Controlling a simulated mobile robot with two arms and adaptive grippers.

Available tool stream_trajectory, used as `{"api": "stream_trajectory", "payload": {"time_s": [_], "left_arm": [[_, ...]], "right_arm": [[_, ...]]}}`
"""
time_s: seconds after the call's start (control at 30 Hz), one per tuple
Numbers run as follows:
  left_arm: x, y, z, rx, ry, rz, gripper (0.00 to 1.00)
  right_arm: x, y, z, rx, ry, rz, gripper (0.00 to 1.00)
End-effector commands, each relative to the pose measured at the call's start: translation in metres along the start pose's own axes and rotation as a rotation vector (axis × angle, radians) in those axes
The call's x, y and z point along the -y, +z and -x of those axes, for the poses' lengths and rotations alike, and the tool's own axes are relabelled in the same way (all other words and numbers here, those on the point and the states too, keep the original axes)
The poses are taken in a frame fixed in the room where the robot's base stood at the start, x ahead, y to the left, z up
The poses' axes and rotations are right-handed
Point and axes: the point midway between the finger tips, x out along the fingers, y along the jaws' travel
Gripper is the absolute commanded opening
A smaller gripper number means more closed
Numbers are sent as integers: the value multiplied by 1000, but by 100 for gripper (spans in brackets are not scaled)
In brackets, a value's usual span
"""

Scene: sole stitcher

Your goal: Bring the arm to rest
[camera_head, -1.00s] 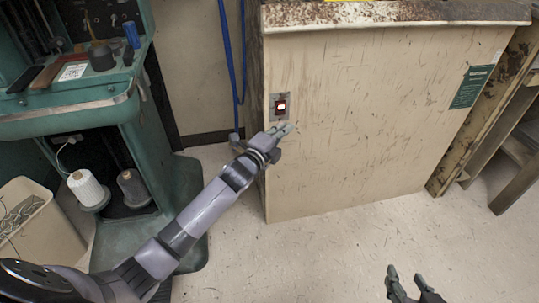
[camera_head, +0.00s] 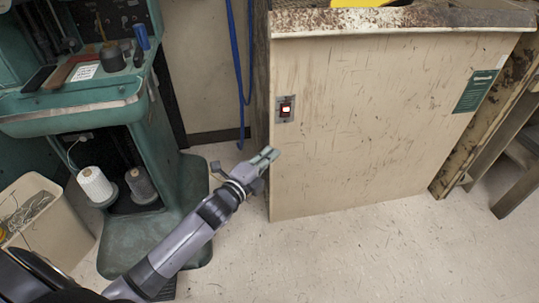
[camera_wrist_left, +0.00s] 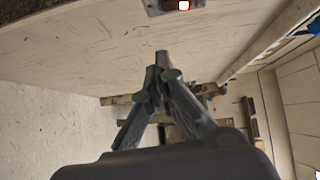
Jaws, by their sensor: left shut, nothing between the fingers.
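My left gripper (camera_head: 266,157) is shut and empty in the head view. It is in front of the left edge of the beige cabinet, below and left of the red-and-white switch (camera_head: 285,109) on the cabinet's face. In the left wrist view its fingertips (camera_wrist_left: 162,58) meet, and the lit switch (camera_wrist_left: 183,5) shows at the top edge. I cannot tell how far the fingertips are from the panel. My right gripper is not in view.
The beige cabinet (camera_head: 390,150) fills the right side. The green machine (camera_head: 120,243) with thread cones (camera_head: 95,185) stands at the left, beside a beige bin (camera_head: 50,235). A blue cord (camera_head: 238,70) hangs between. The floor (camera_head: 400,255) in front is clear.

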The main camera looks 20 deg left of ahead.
Motion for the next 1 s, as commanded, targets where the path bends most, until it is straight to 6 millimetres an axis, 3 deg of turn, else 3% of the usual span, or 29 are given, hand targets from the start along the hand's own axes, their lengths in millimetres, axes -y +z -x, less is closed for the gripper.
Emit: {"api": "stream_trajectory", "payload": {"time_s": [0.33, 0.47, 0.57, 0.8, 1.0], "left_arm": [[-1, 0, 0, 2, 3, 5, 0], [-12, -4, 11, 35, 59, 100, 0], [-34, -10, 33, 106, 163, 279, 0], [-90, -36, 127, 398, 476, 819, 0], [-110, -55, 191, 603, 635, 1083, 0]], "right_arm": [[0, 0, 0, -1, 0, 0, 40], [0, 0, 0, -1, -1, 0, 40], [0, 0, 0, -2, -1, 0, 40], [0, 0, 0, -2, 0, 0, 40], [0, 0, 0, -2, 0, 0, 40]]}}
